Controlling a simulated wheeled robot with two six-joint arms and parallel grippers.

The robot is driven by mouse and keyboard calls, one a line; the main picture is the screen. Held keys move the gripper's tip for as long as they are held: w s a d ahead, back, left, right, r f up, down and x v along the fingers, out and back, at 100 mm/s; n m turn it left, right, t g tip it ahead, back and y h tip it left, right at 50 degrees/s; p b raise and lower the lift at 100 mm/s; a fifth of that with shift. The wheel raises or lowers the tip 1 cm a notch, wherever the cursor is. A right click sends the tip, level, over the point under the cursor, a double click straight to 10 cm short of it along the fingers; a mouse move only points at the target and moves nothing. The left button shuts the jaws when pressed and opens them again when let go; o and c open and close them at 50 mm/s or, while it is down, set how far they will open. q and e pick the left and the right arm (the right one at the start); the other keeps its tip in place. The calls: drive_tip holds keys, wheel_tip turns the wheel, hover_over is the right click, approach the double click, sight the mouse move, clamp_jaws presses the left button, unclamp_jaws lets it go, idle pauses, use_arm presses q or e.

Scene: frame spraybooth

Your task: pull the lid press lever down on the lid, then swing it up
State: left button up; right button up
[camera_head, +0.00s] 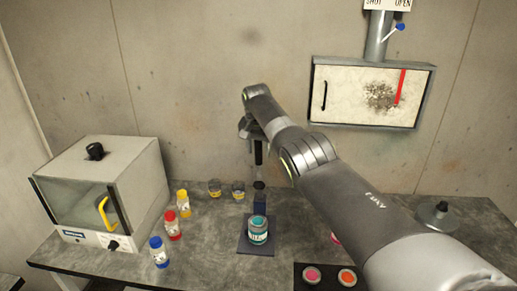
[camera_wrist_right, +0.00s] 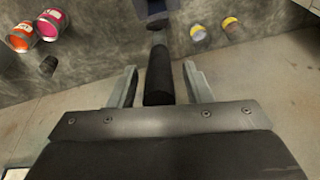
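The lid press stands on the bench with a dark base plate (camera_head: 243,247) and a dark post (camera_head: 260,199). A teal-labelled can (camera_head: 258,231) sits on the plate. The press lever (camera_head: 258,152) points up, and its black handle (camera_wrist_right: 158,78) fills the middle of the right wrist view. My right gripper (camera_head: 250,132) is at the upper part of the lever. In the right wrist view my right gripper (camera_wrist_right: 160,82) is open, with one finger on each side of the handle and gaps showing. The head view hides the fingertips partly. My left gripper is not in view.
Blue (camera_head: 159,252), red (camera_head: 172,225) and yellow (camera_head: 184,203) bottles stand left of the press, beside a cabinet (camera_head: 140,165). Small jars (camera_head: 215,188) stand behind. Pink (camera_head: 311,274) and orange (camera_head: 347,277) cans are front right. My right arm crosses above the bench's right side.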

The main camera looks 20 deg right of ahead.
drive_tip(key=shift+r, duration=0.2)
drive_tip(key=shift+s+a+r+b, duration=0.15)
drive_tip(key=shift+r+b, duration=0.25)
drive_tip(key=shift+r, duration=0.15)
drive_tip(key=b+v, duration=0.3)
drive_tip(key=v, duration=0.3)
drive_tip(key=shift+s+r, duration=0.1)
drive_tip(key=shift+r, duration=0.3)
drive_tip(key=b+v, duration=0.1)
drive_tip(key=v, duration=0.8)
